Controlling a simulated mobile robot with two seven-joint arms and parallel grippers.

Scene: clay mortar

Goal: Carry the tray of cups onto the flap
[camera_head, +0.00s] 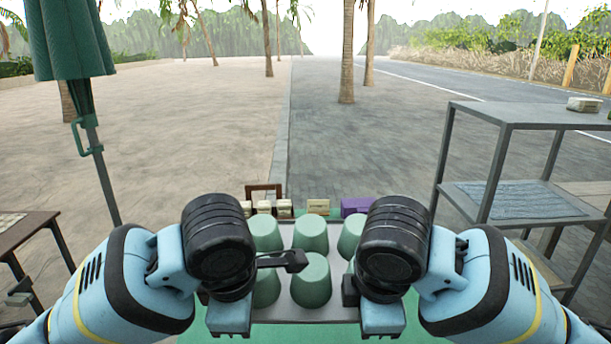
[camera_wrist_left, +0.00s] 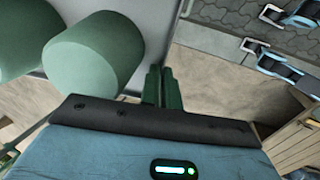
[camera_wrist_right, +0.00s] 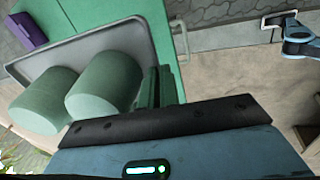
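The grey tray (camera_head: 285,235) lies in front of me with several pale green, tapered cups (camera_head: 312,284) upside down on it. My left gripper (camera_wrist_left: 162,86) is at the tray's left side, its dark green fingers close together on the rim. My right gripper (camera_wrist_right: 159,87) is at the right side, its fingers likewise close together on the rim. The fingertips are hidden in the head view, where my wrists cover the tray's sides. A green flat surface (camera_head: 340,335) shows below the tray's near edge and beside it in the right wrist view (camera_wrist_right: 110,10); I cannot tell if this is the flap.
Several small cream boxes (camera_head: 318,206) and a purple box (camera_head: 355,206) stand behind the tray. A grey metal shelf (camera_head: 530,115) is at the right. A folded green parasol (camera_head: 68,40) and a brown table (camera_head: 25,230) are at the left. Open paving lies beyond.

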